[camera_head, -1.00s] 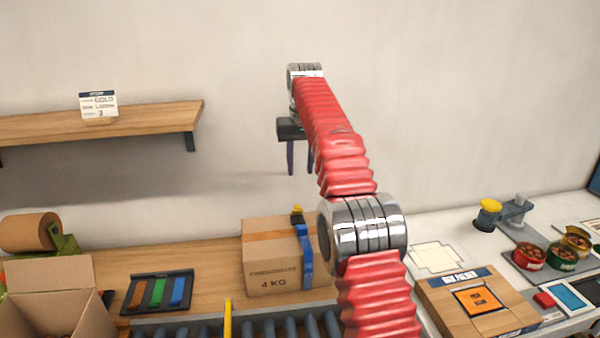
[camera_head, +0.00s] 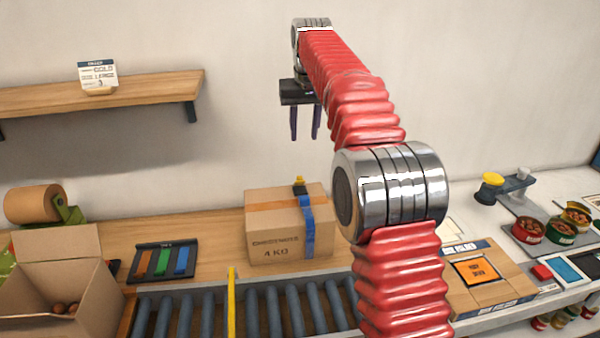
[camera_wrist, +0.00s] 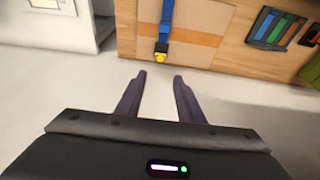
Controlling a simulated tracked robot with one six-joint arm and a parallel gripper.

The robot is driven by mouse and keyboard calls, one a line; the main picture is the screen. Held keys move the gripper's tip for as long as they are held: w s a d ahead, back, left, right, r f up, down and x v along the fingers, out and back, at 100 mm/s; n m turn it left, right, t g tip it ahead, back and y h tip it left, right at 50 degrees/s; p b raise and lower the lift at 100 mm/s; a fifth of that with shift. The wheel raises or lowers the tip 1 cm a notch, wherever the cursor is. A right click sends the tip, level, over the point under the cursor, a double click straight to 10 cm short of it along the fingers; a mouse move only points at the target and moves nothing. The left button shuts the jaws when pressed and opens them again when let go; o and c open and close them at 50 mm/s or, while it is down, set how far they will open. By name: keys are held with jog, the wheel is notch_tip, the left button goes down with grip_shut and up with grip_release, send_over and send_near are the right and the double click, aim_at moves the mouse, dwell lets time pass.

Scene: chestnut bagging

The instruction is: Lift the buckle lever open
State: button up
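The buckle (camera_head: 299,182) is a small yellow and dark piece on the top back edge of a closed cardboard box (camera_head: 272,242). A blue strap (camera_head: 307,226) runs from it down the box's front. In the wrist view the yellow buckle (camera_wrist: 160,57) sits at the end of the blue strap (camera_wrist: 165,25), ahead of my fingers. The lever's own position is too small to tell. My gripper (camera_head: 305,138) points down in the air above and behind the box, with its two dark fingers apart and nothing between them. It also shows open in the wrist view (camera_wrist: 158,76).
A roller conveyor (camera_head: 255,310) runs in front of the box. An open carton (camera_head: 60,290) with chestnuts stands at left. A rack of coloured straps (camera_head: 163,262) lies on the wooden bench. A wooden shelf (camera_head: 100,95) is on the wall. Bowls (camera_head: 560,228) stand at right.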

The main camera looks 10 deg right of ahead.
aim_at(300, 178)
jog(key=shift+t, duration=0.7)
jog(key=f, duration=0.4)
jog(key=shift+w+f, duration=0.3)
jog(key=x, duration=1.3)
jog(key=shift+w+a+f, duration=0.1)
jog(key=shift+f, duration=0.25)
jog(key=shift+c, duration=0.3)
jog(key=c, duration=0.7)
